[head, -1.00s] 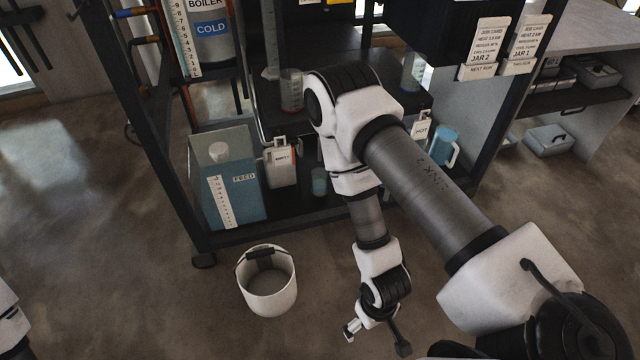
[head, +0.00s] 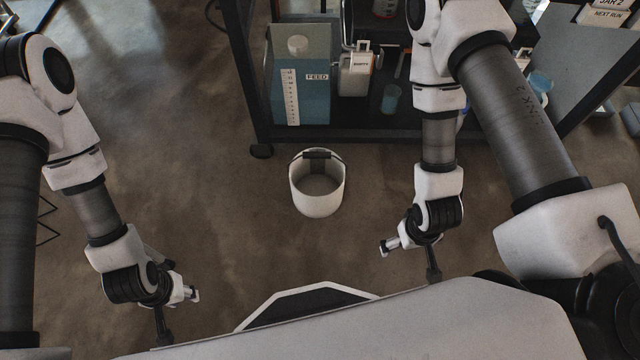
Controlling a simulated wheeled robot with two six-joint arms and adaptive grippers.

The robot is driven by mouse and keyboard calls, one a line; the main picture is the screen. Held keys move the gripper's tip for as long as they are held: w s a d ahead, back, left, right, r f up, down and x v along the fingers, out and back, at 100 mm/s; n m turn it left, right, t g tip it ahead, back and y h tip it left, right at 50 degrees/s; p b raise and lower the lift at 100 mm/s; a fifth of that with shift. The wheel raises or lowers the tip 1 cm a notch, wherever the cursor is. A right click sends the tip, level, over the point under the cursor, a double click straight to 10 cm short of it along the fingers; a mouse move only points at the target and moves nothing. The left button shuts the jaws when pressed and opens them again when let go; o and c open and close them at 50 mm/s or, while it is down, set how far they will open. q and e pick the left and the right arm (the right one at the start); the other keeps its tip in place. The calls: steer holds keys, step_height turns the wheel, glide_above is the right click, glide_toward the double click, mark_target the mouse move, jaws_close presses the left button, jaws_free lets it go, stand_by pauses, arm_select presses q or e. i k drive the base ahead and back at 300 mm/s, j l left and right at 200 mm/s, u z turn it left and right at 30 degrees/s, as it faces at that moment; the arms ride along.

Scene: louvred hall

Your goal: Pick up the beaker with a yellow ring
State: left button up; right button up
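No beaker with a yellow ring can be made out. A small blue beaker (head: 391,98) stands on the lower shelf of the dark rack, with no yellow ring visible on it. A clear vessel with red marking (head: 385,8) is cut off at the top edge. My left gripper (head: 178,318) hangs at the lower left, fingers spread and empty. My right gripper (head: 410,264) hangs right of centre, in front of the rack, fingers spread and empty. My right arm hides part of the rack.
A white bucket (head: 317,190) stands on the floor before the rack (head: 350,133). A blue FEED tank (head: 302,85), a white EMPTY container (head: 355,72) and a blue jug (head: 541,84) are on the lower shelf.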

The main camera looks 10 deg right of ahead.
mark_target(392, 93)
steer(key=i+l, duration=0.2)
steer(key=i, duration=0.2)
steer(key=i+l, duration=0.2)
steer(key=i, duration=0.2)
